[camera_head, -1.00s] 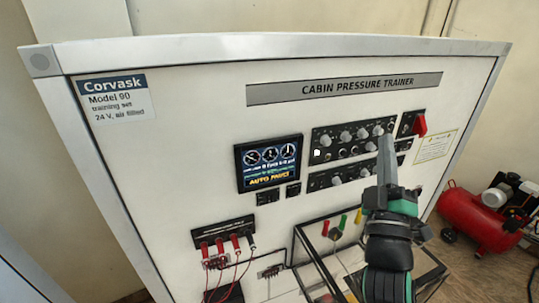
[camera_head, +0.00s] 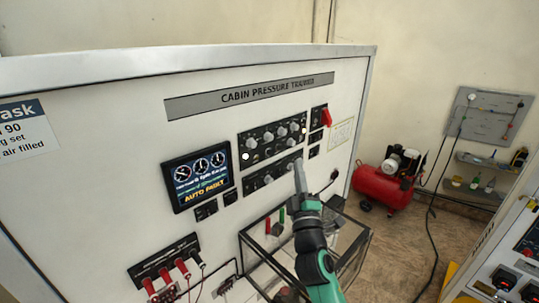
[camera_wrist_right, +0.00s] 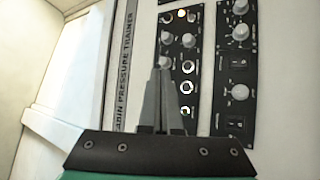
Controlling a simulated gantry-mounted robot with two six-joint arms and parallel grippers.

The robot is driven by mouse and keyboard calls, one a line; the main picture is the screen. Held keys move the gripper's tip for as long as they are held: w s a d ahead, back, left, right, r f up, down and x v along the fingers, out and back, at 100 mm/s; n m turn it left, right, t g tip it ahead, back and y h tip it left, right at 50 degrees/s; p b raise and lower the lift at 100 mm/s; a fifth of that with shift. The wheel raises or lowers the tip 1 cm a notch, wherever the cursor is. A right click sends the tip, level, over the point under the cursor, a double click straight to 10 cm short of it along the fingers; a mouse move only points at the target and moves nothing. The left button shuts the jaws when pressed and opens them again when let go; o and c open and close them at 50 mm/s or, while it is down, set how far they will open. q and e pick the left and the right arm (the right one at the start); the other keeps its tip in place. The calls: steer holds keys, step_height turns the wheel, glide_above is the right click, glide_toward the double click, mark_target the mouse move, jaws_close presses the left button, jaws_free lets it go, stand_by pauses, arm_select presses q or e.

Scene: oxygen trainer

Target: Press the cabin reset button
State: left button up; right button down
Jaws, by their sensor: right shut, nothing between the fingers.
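The white cabin pressure trainer (camera_head: 110,110) fills the left and middle of the head view. Its upper black control panel (camera_head: 272,137) carries several grey knobs and a small bright white spot, with a lower black panel (camera_head: 270,174) beneath. I cannot read which control is the cabin reset button. My right gripper (camera_head: 299,166) is shut and empty, in front of the lower panel's right end and hiding part of it. In the wrist view its fingertips (camera_wrist_right: 162,66) overlap a knobbed panel (camera_wrist_right: 179,50); contact cannot be told. My left gripper is not in view.
A screen (camera_head: 200,178) reads AUTO FAULT. A red switch (camera_head: 326,117) sits at upper right. Red-plugged leads (camera_head: 167,275) hang lower left. A dark-framed clear box (camera_head: 262,258) stands below the panels. A red compressor (camera_head: 382,187) is on the floor at right.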

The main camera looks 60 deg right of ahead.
mark_target(269, 152)
steer(key=w+d+b, duration=0.1)
steer(key=w+b, duration=0.4)
steer(key=w, duration=0.2)
steer(key=shift+w+d, duration=0.2)
steer(key=shift+d, duration=0.2)
stand_by(1.6)
steer(key=shift+w+d+b, duration=0.15)
steer(key=shift+w+b, duration=0.3)
steer(key=shift+b, duration=0.15)
